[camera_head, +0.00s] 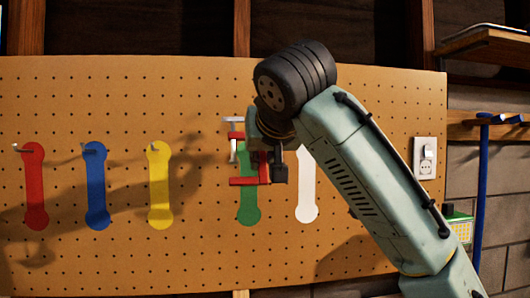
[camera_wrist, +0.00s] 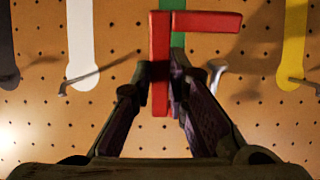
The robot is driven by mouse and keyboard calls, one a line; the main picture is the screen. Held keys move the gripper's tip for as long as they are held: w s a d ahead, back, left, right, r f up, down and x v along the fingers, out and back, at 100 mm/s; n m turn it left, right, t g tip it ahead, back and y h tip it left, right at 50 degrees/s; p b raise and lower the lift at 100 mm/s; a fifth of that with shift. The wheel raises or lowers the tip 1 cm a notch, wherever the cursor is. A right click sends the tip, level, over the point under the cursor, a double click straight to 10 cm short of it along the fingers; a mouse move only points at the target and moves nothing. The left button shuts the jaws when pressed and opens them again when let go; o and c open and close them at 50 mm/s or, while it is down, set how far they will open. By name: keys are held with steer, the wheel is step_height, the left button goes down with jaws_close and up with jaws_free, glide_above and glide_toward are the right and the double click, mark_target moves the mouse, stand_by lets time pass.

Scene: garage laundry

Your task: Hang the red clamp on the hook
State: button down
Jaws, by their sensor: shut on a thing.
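The red clamp (camera_head: 249,181) is held in my gripper (camera_head: 272,160) in front of the green outline (camera_head: 247,206) on the pegboard. It has red arms and a pale metal part at its upper left. In the wrist view the red clamp (camera_wrist: 205,21) stands between the fingers of my gripper (camera_wrist: 160,82), which are shut on it. A metal hook (camera_wrist: 216,72) shows close beside it. In the head view, hooks top the red outline (camera_head: 34,190), blue outline (camera_head: 96,190) and yellow outline (camera_head: 159,190). Whether the clamp touches any hook cannot be told.
A white outline (camera_head: 307,197) lies right of the green one; in the wrist view its hook (camera_wrist: 78,86) sticks out. A dark outline (camera_wrist: 7,45) is at that view's left edge. A wall switch (camera_head: 425,158), wooden shelf (camera_head: 485,45) and blue pole (camera_head: 482,190) are at the right.

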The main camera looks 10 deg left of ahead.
steer(key=shift+w+a, duration=0.2)
steer(key=shift+w, duration=0.3)
steer(key=shift+w+a, duration=0.2)
steer(key=shift+w, duration=0.25)
steer(key=shift+w+a+f, duration=0.25)
steer(key=shift+w+f, duration=0.3)
steer(key=shift+f, duration=0.1)
steer(key=c, duration=1.5)
jaws_free()
steer(key=v, duration=1.2)
steer(key=shift+s, duration=0.1)
